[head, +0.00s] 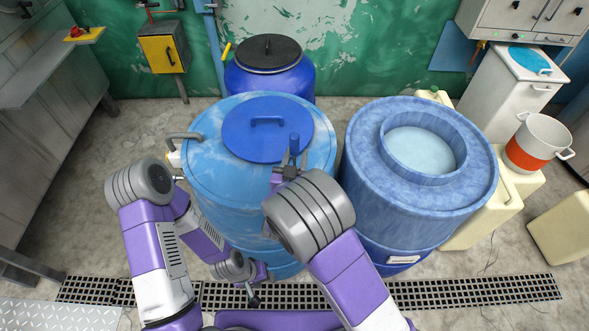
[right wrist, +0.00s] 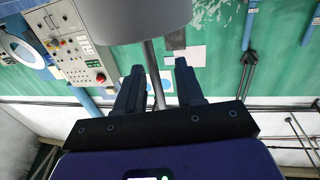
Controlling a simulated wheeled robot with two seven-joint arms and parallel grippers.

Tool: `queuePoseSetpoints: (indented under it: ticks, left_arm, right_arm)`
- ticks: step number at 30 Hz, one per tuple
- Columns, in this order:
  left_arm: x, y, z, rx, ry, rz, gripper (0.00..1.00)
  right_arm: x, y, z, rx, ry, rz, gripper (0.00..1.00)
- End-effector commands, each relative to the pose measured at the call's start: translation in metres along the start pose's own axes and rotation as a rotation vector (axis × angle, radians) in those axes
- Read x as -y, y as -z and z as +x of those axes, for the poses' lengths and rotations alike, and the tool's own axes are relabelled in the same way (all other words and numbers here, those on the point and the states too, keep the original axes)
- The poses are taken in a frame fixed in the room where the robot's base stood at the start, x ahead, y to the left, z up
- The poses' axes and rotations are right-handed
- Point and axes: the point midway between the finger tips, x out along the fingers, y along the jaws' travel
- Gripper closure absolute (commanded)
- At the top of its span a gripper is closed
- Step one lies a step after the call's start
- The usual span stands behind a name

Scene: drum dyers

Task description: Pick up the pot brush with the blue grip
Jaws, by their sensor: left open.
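A short upright dark blue grip (head: 295,143) shows in the head view above the light blue drum, by the right edge of its blue lid; it looks like the pot brush, and its lower part is hidden. My right gripper (head: 290,171) is just below it, partly hidden by my own arm. In the right wrist view, the fingers of my right gripper (right wrist: 160,85) are spread, and a thin grey rod (right wrist: 149,55) shows between them; I cannot tell if they touch it. My left gripper (head: 254,300) hangs low in front of the drum, open and empty.
The light blue drum (head: 205,160) has a blue lid (head: 245,138) on top. A mottled blue drum (head: 365,165) stands close on its right, and a dark-lidded blue drum (head: 300,82) behind. A white pot with an orange band (head: 530,155) is at the right. Floor at the left is clear.

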Motion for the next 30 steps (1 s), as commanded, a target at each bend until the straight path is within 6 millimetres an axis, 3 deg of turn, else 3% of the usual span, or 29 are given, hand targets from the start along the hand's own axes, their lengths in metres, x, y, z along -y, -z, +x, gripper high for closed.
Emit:
queuePoseSetpoints:
  ticks: [2,9,20,23,30]
  left_arm:
    - [0.000,0.000,0.000,0.000,0.000,0.000,0.57]
    - [0.000,0.000,0.000,0.000,0.000,0.000,0.57]
    - [0.000,0.000,-0.001,0.000,0.000,0.000,0.57]
    - [-0.001,0.000,-0.003,0.000,0.000,0.000,0.57]
    - [-0.005,-0.001,-0.014,0.000,0.000,0.000,0.57]
  right_arm:
    - [0.000,0.000,0.000,0.000,0.000,0.000,0.63]
    - [0.000,0.000,-0.001,0.001,0.000,0.000,0.99]
    - [0.000,0.002,-0.001,0.000,0.000,0.002,1.00]
    - [0.000,0.013,0.000,-0.001,0.000,0.005,1.00]
    - [0.000,0.062,-0.001,-0.002,0.000,0.007,1.00]
